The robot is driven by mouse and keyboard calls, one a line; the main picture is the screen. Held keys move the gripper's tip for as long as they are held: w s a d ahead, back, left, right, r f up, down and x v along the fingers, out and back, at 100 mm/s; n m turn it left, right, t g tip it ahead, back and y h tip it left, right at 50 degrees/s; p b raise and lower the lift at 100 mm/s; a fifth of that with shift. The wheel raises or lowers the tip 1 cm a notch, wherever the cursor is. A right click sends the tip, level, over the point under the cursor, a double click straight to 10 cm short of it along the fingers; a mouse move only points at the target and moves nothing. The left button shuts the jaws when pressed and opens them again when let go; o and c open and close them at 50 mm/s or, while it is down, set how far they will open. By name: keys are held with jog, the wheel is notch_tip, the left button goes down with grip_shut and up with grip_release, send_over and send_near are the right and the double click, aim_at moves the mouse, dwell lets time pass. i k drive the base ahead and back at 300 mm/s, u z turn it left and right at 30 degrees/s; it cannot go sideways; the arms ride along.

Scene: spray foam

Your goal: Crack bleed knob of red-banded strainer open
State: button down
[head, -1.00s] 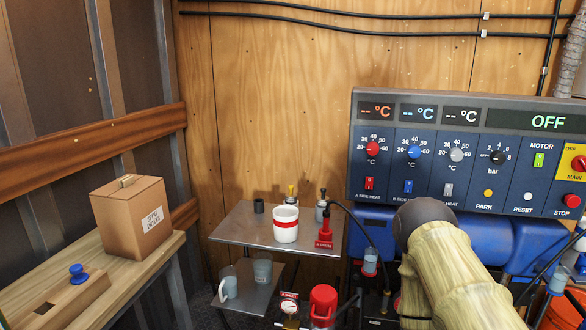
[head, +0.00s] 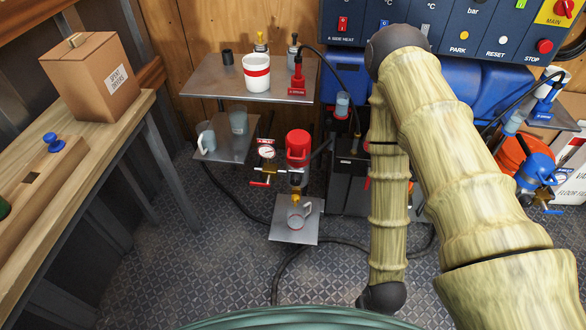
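The strainer with the red body (head: 298,146) stands low in the middle of the head view, below the grey shelf. A round gauge (head: 266,152) and a red-handled valve (head: 261,183) are on its left. A small yellow fitting (head: 295,196), which may be the bleed knob, shows under the strainer. Whether it is open or shut is too small to tell. A clear mug (head: 299,215) sits below it on a metal plate (head: 290,236). My arm stands to the right of the strainer, folded downward. My gripper is not visible.
A blue strainer assembly (head: 535,170) is at the right. The shelf (head: 220,82) holds a white red-banded tub (head: 257,75) and a red tool (head: 298,78). Cups stand on a lower shelf (head: 228,148). A wooden bench (head: 95,150) is at left. Hoses cross the floor.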

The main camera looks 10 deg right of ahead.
aim_at(295, 198)
jog(key=u, duration=1.3)
jog(key=k, duration=0.7)
jog(key=z, duration=1.65)
jog(key=i, duration=0.5)
